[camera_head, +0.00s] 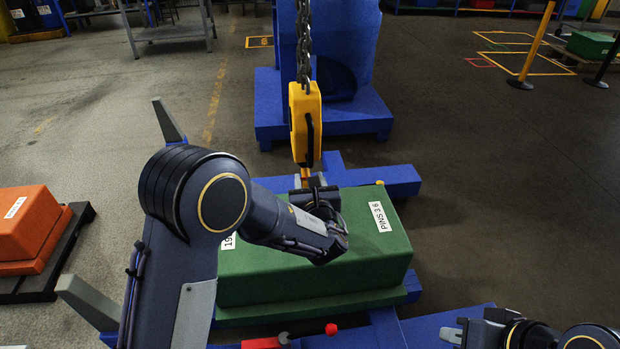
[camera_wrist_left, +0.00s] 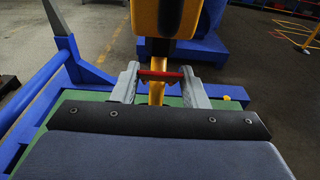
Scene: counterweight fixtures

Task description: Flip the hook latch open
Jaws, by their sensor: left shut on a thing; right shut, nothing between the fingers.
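A yellow hook block (camera_head: 305,122) hangs from a chain (camera_head: 303,45) above the green counterweight (camera_head: 310,262). Its lower yellow hook part (camera_wrist_left: 157,92) shows between the fingers of my left gripper (camera_wrist_left: 160,82) in the left wrist view. A red bar, seemingly the hook latch (camera_wrist_left: 160,74), spans the gap between these fingers, and the gripper is shut on it. In the head view my left gripper (camera_head: 306,182) is just below the block and hides most of the hook. My right gripper (camera_head: 455,334) is shut and empty at the bottom right.
A blue frame (camera_head: 375,180) lies around and under the green counterweight. A blue stand (camera_head: 325,118) is behind the block. An orange box (camera_head: 28,228) sits on a dark pallet at left. Red parts (camera_head: 265,343) show at the bottom edge.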

